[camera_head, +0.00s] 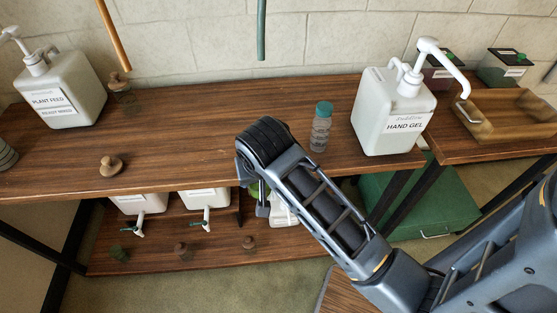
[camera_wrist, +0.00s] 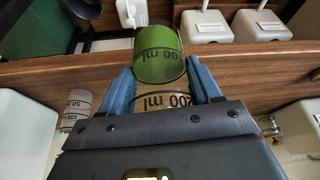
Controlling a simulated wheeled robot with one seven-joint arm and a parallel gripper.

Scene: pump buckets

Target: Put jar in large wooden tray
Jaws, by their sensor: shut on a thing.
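A jar with a green part (camera_wrist: 158,50) and "200 ml" markings sits between the two blue fingers of my gripper (camera_wrist: 161,78) in the wrist view. My gripper is shut on it. In the head view my arm hides most of the jar; a bit of green (camera_head: 254,190) shows beside my wrist, at the front edge of the upper shelf. The large wooden tray (camera_head: 466,122) lies on the right-hand table, behind and right of the hand gel bottle, well apart from my gripper. Its visible inside looks empty.
A white hand gel pump bottle (camera_head: 392,112) and a clear jar with a teal lid (camera_head: 320,130) stand between my gripper and the tray. A plant feed bottle (camera_head: 60,92) is at left. A green box (camera_head: 425,205) is below.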

